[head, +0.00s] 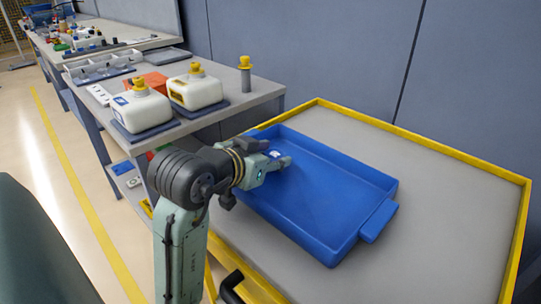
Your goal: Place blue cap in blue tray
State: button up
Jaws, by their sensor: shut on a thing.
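The blue tray (330,190) is a wide, shallow tray with a handle tab on its right side, on the grey cart top. My arm reaches in from the front left, and my gripper (283,162) is over the left part of the tray. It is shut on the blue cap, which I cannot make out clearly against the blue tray. A small white spot shows beside the fingers. I cannot tell how high the gripper is above the tray floor.
The cart (455,200) has a raised yellow rim and bare surface right of the tray. On the bench at left stand two white jugs (196,90) (141,108) with yellow caps, a grey cylinder (245,76) with a yellow top, and an orange box (150,82).

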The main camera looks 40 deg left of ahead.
jog(key=shift+f, duration=0.2)
jog(key=o, duration=0.9)
jog(key=shift+r, duration=0.1)
jog(key=shift+r, duration=0.2)
jog(key=v, duration=1.2)
jog(key=shift+s+f, duration=0.1)
jog(key=shift+f, duration=0.05)
